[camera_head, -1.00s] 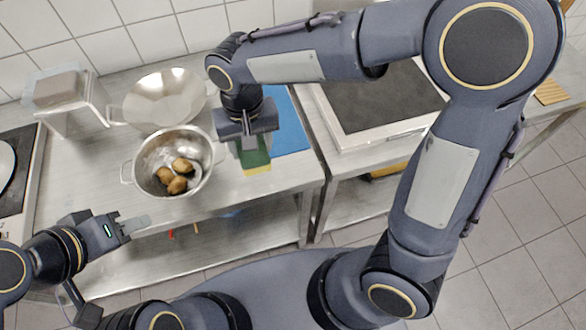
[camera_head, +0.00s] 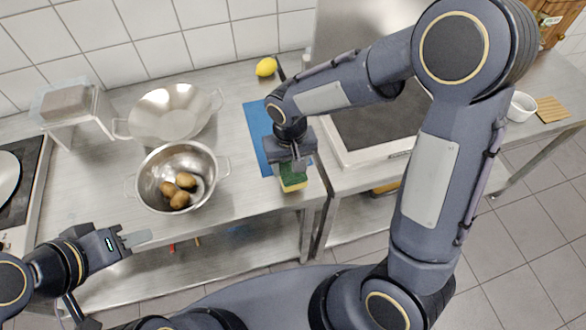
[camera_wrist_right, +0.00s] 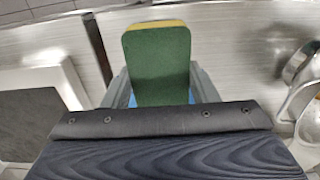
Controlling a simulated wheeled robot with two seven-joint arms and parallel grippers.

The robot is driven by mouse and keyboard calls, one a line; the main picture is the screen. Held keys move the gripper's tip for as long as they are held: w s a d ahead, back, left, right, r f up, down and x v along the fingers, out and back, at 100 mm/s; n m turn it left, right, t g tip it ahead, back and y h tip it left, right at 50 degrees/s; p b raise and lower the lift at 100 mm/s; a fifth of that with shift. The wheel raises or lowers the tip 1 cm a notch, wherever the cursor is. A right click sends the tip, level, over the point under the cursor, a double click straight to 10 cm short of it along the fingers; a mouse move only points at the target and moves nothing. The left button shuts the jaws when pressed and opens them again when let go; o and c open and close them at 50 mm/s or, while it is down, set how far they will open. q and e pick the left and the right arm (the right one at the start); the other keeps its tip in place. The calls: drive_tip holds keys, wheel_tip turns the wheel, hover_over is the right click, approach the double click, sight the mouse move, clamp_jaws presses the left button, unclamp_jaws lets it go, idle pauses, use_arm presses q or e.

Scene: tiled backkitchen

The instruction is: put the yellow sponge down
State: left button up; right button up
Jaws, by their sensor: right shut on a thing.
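The yellow sponge (camera_head: 292,180) has a green side and is held in my right gripper (camera_head: 288,166). It is over the front right corner of the steel counter, by the near edge of the blue board. In the right wrist view the sponge (camera_wrist_right: 156,62) shows its green face between the two fingers, with a yellow strip at its far end. I cannot tell whether it touches the surface below. My left gripper (camera_head: 134,238) is at the lower left, in front of the counter and away from the sponge. Its finger gap is not clear.
A steel colander (camera_head: 150,182) holding brown potatoes stands left of the sponge, with a wide steel bowl (camera_head: 165,115) behind it. The blue cutting board (camera_head: 257,130) lies under my right arm. Bare counter (camera_head: 235,195) lies between colander and sponge.

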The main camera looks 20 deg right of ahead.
sight(293, 174)
drive_tip(key=shift+d+f, duration=0.3)
drive_tip(key=shift+f, duration=0.05)
drive_tip(key=f, duration=0.3)
drive_tip(key=shift+w+d+f, duration=0.1)
drive_tip(key=shift+w+f, duration=0.05)
drive_tip(key=shift+w, duration=0.05)
drive_tip(key=shift+f, duration=0.15)
drive_tip(key=shift+f+b, duration=0.35)
drive_tip(key=shift+b, duration=0.1)
drive_tip(key=o, duration=0.9)
drive_tip(key=shift+r, duration=0.15)
